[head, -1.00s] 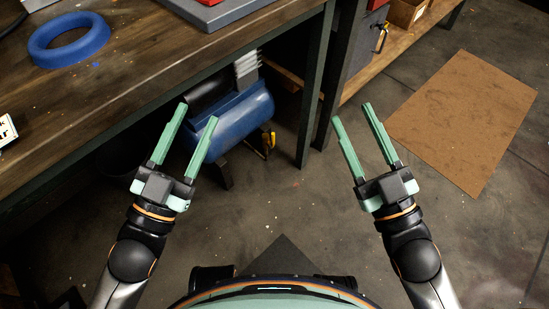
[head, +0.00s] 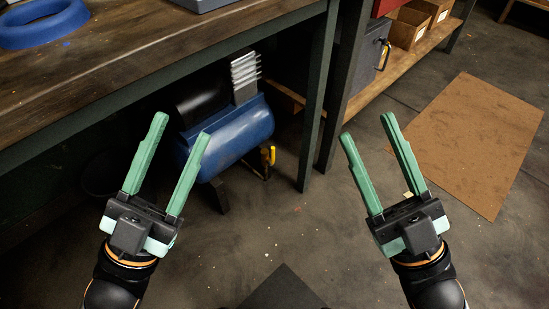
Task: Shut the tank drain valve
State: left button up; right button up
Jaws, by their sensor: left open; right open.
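A blue compressor tank (head: 232,136) stands on the floor under the workbench. A small valve with a yellow handle (head: 272,155) shows at the tank's right end, low down; the handle looks roughly upright. My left gripper (head: 181,124) is open and empty, and its fingers cover part of the tank's left side in the picture. My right gripper (head: 366,127) is open and empty over the floor, to the right of the tank and the bench leg. Neither gripper touches the valve.
The wooden workbench (head: 130,60) overhangs the tank, with a dark leg (head: 316,110) just right of the valve. A blue ring (head: 42,22) lies on top. A lower shelf (head: 405,70) holds boxes. A brown mat (head: 470,135) lies right; the floor between is clear.

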aim_at(271, 162)
jog(key=i+l, duration=0.1)
jog(key=l, duration=0.4)
jog(key=l+z, duration=0.15)
jog(key=l, duration=0.35)
jog(key=i+l, duration=0.2)
jog(key=i, duration=0.15)
